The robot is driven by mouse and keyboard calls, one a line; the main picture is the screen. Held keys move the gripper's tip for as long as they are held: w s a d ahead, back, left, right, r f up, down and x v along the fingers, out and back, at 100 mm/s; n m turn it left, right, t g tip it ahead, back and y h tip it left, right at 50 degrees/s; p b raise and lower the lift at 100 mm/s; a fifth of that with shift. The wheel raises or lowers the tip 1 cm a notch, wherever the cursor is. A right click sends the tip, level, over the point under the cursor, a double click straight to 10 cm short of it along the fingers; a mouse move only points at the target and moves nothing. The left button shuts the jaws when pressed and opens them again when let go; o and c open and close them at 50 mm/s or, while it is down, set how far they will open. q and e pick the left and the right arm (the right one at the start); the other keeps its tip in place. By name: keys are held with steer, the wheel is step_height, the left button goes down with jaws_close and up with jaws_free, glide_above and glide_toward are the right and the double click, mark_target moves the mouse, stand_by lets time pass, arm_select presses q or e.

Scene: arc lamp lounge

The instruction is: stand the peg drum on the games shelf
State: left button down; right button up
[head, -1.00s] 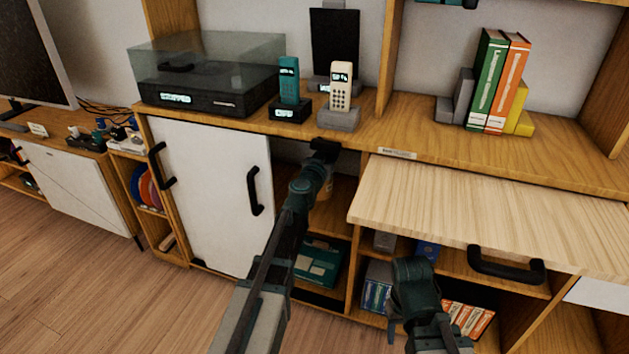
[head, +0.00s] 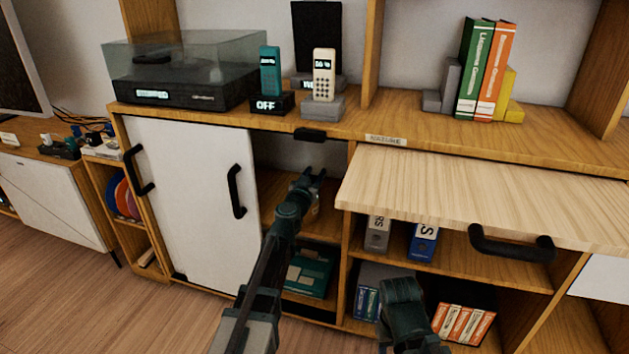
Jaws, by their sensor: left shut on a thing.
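My left gripper (head: 313,176) reaches into the open bay to the right of the white sliding door, in front of the middle shelf (head: 335,222). It is shut on a small tan thing (head: 316,208), most likely the peg drum, mostly hidden behind the gripper. I cannot tell whether the drum touches the shelf board. No label marks which board is the games shelf. Of my right arm only a rounded dark link shows at the lower middle; its gripper is not visible.
The white sliding door (head: 193,200) covers the bay's left side. A pale wooden flap (head: 480,195) juts out on the right. A teal box (head: 310,270) lies below. Two handsets, one teal (head: 270,72) and one cream (head: 323,75), stand on the top.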

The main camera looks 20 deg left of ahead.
arm_select(q)
steer(key=shift+r, duration=0.1)
steer(key=shift+c, duration=2.2)
jaws_free()
steer(key=shift+r, duration=0.1)
steer(key=s, duration=1.2)
steer(key=shift+a, duration=0.2)
steer(key=shift+s, duration=0.1)
